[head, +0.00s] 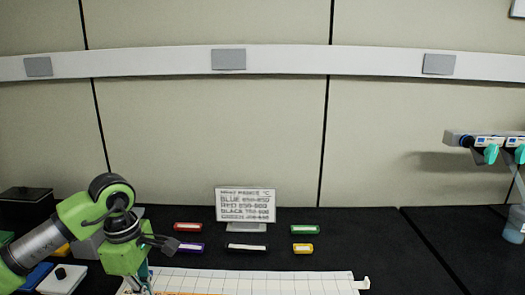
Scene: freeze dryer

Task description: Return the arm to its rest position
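My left arm, green and grey, comes in from the lower left and reaches over the black bench. Its gripper (152,264) is beside the left end of a white gridded sheet (265,283). The dark fingers look spread apart, with one pointing right and one pointing down. I see nothing clearly held between them. My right arm and gripper are not in view.
Red (187,227), purple (190,247), black (246,247), green (305,229) and yellow (302,248) labelled bars lie around a sign (245,205). A black box (26,209) and a white-topped item (62,279) are near my arm. The bench right of the sheet is clear.

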